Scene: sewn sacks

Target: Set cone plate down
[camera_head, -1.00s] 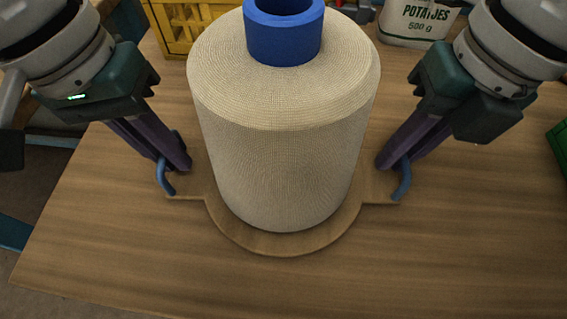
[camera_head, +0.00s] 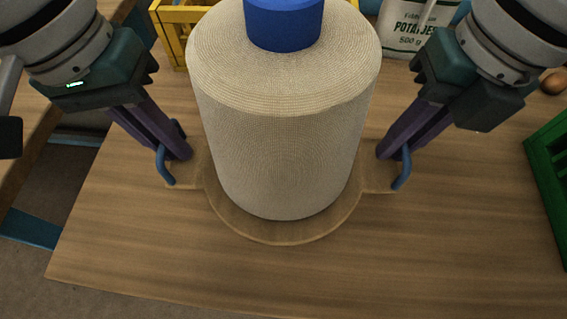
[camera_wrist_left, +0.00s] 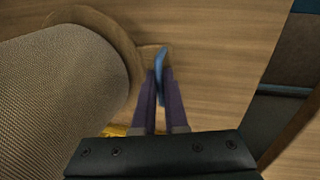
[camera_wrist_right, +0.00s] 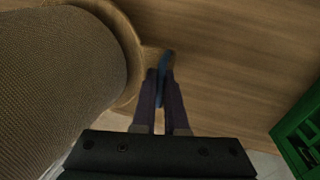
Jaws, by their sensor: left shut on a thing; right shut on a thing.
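The cone plate (camera_head: 285,233) is a round wooden board with a tab and a blue handle on each side. A large cream yarn cone (camera_head: 285,150) with a blue core (camera_head: 284,22) stands upright on it. My left gripper (camera_head: 172,160) is shut on the left blue handle (camera_head: 163,168), also seen in the left wrist view (camera_wrist_left: 160,62). My right gripper (camera_head: 394,158) is shut on the right blue handle (camera_head: 403,170), also seen in the right wrist view (camera_wrist_right: 166,62). The plate is over the table; whether it touches the wood I cannot tell.
The wooden table (camera_head: 300,280) is clear in front of the plate. A yellow crate (camera_head: 172,30) and a potato sack (camera_head: 412,30) stand behind the cone. A green crate (camera_head: 548,165) is at the right and a brown round object (camera_head: 552,83) at the back right.

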